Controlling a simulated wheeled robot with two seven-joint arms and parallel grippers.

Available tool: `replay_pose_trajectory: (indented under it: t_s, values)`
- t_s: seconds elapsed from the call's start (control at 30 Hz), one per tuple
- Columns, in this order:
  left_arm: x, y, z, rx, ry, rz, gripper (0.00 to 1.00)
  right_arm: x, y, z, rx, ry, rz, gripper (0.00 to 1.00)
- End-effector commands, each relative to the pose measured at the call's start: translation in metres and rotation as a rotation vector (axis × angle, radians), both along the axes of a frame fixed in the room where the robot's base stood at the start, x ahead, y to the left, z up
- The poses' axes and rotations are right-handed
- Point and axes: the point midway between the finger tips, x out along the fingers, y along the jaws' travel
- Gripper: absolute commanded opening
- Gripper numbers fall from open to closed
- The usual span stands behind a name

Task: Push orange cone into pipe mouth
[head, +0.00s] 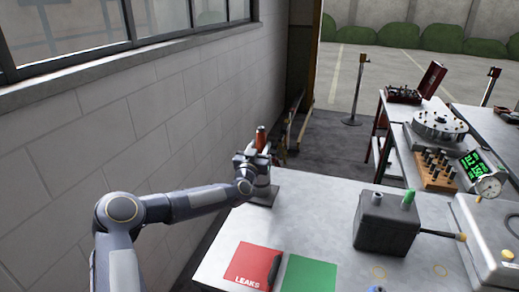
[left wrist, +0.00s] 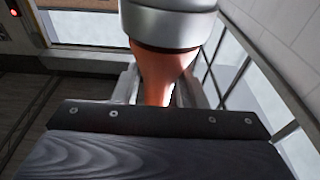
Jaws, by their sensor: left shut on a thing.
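The orange cone (head: 261,137) stands up out of my left gripper (head: 262,152) at the far left end of the table, near the block wall. In the left wrist view, the orange cone (left wrist: 158,75) is between the fingers of my left gripper (left wrist: 157,90), which is shut on it. It flares where it meets a grey metal cylinder (left wrist: 170,28). I cannot tell whether that cylinder is the pipe mouth or part of the cone. A dark base plate (head: 263,195) lies below the gripper. My right gripper is not in view.
A red mat (head: 248,262) marked LEAKS and a green mat (head: 310,274) lie at the table's near edge. The metal tabletop (head: 320,215) between is clear.

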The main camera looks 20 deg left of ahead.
Motion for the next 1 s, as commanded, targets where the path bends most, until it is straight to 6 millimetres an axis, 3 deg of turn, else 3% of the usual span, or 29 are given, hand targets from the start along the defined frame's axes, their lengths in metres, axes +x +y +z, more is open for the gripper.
replay_pose_trajectory:
  t_s: [0.6,0.63,0.8,1.0]
  values:
    - [0.000,0.000,-0.006,0.001,-0.002,-0.001,0.15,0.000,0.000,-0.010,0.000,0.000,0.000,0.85]
    - [0.000,0.000,-0.006,0.000,-0.002,-0.001,0.41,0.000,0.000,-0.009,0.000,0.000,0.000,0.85]
    - [0.000,0.000,-0.006,0.000,-0.002,0.000,0.63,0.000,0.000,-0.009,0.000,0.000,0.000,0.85]
    - [0.000,0.000,-0.006,0.000,-0.001,0.000,0.64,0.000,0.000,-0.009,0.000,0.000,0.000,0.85]
